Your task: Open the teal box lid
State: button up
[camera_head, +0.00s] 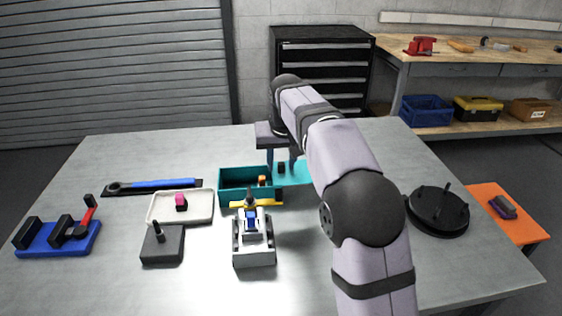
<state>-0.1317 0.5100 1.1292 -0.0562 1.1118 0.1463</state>
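The teal box (235,195) stands near the middle of the table, with its inside showing from above. An orange piece (262,180) is in it. A lighter teal panel, which looks like the lid (302,172), extends to the right of the box, clear of its left part. My arm partly hides the panel's right end. A small dark block (282,168) shows on or by the panel, perhaps its handle. My gripper (281,161) points down over the right part of the box and panel. Its two fingers are apart, either side of the dark block, with gaps visible.
A grey fixture with a yellow bar (254,252) stands close in front of the box. A white tray (160,207), a dark block with a peg (162,246), a blue-handled wrench (155,186) and a blue stand (60,242) lie left. A black disc (438,212) is right.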

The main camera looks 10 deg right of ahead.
jog(key=shift+r, duration=0.1)
jog(key=v, duration=0.7)
jog(key=shift+s+r+p, duration=0.1)
jog(key=shift+s+p, duration=0.05)
jog(key=shift+p, duration=0.15)
jog(key=s+d+f+g+p, duration=0.1)
jog(key=s+d+f+p, duration=0.1)
jog(key=s, duration=0.8)
jog(key=s+d+f+g+p, duration=0.2)
jog(key=s+f+p, duration=0.3)
jog(key=s, duration=0.6)
jog(key=s+d+f+g+p, duration=0.1)
jog(key=s+d+f+p, duration=0.1)
jog(key=s+p, duration=0.5)
jog(key=shift+s+d+f+g, duration=0.1)
jog(key=shift+s+f, duration=0.15)
jog(key=shift+s, duration=0.5)
jog(key=shift+s+f+g, duration=0.1)
jog(key=shift+s+f, duration=0.15)
jog(key=shift+s, duration=0.45)
jog(key=shift+s+d+f+g, duration=0.1)
jog(key=shift+s+f, duration=0.1)
jog(key=shift+s, duration=0.55)
